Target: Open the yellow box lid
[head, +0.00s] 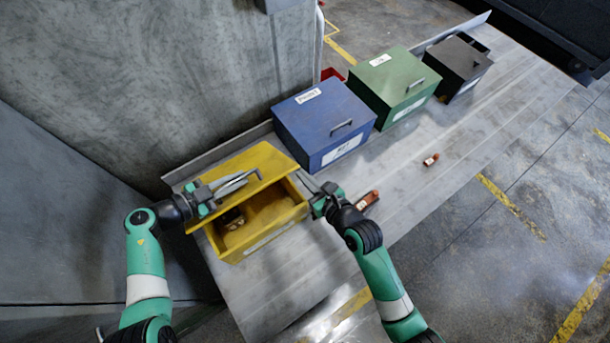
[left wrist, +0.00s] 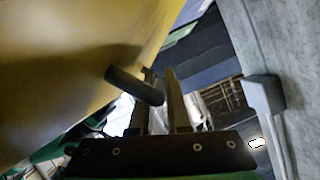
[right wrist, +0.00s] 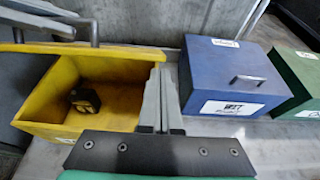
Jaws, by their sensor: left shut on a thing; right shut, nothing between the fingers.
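The yellow box (head: 285,226) stands at the near left end of the metal table, its inside partly exposed. Its yellow lid (head: 265,160) is raised and tilted over the back of the box. My left gripper (head: 240,181) is shut on the lid's dark handle (left wrist: 135,86), beside the lid's yellow face in the left wrist view. My right gripper (head: 308,184) is shut and empty, close to the box's right side. In the right wrist view, a dark object (right wrist: 85,101) lies inside the box. The lid's handle also shows at the upper left there (right wrist: 60,22).
A blue box (head: 325,118), a green box (head: 392,86) and a black box (head: 457,68) stand in a row behind the yellow box. Two small brown-red items, one nearer (head: 367,200) and one farther (head: 431,160), lie on the table. The table's right side is mostly clear.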

